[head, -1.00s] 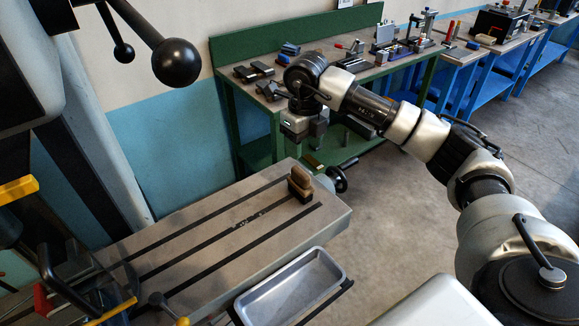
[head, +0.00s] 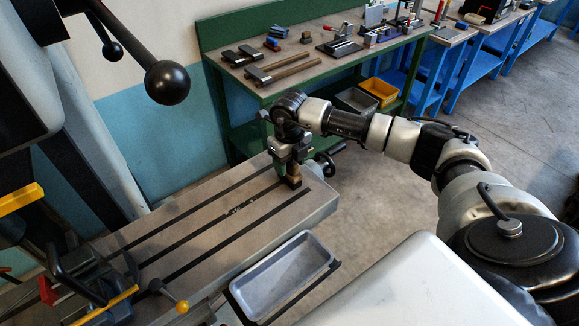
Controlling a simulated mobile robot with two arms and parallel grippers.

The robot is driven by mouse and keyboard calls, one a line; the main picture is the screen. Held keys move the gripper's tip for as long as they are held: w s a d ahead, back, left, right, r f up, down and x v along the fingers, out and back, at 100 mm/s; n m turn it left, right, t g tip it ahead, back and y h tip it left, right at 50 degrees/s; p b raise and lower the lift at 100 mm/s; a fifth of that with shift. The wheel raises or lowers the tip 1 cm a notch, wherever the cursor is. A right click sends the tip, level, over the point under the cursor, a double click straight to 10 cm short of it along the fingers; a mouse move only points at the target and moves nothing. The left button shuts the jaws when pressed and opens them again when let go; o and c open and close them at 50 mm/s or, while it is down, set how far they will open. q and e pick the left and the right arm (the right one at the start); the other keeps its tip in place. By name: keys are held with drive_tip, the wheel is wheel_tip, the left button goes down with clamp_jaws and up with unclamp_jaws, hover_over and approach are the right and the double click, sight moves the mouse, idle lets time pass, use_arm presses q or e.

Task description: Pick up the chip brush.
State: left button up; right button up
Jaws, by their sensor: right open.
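The chip brush (head: 293,181) stands on the far right end of the slotted machine table (head: 215,235). It has a brown wooden body, and its upper part is largely hidden by my gripper. My right gripper (head: 289,167) points down right at the brush, with its jaws open at the brush's upper part. I cannot tell whether the fingers touch it. My left gripper is not in view.
A grey tray (head: 283,278) sits at the table's front edge. A handwheel (head: 325,164) sticks out at the table's right end. Behind stands a green workbench (head: 222,97) with hammers and other tools. Black-knobbed levers (head: 167,82) hang at upper left.

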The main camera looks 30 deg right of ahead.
drive_tip(key=shift+f, duration=0.2)
clamp_jaws()
drive_tip(key=shift+w+r, duration=0.1)
drive_tip(key=shift+r+b, duration=0.45)
drive_tip(key=shift+r, duration=0.15)
drive_tip(key=r, duration=0.1)
drive_tip(key=r+b, duration=0.1)
drive_tip(key=shift+s+d+r, duration=0.1)
drive_tip(key=shift+s+r, duration=0.1)
drive_tip(key=shift+r, duration=0.2)
drive_tip(key=s+d+r+b, duration=0.1)
drive_tip(key=s+r+b, duration=0.2)
drive_tip(key=s+r, duration=0.4)
drive_tip(key=shift+s+b, duration=0.3)
drive_tip(key=shift+s, duration=1.85)
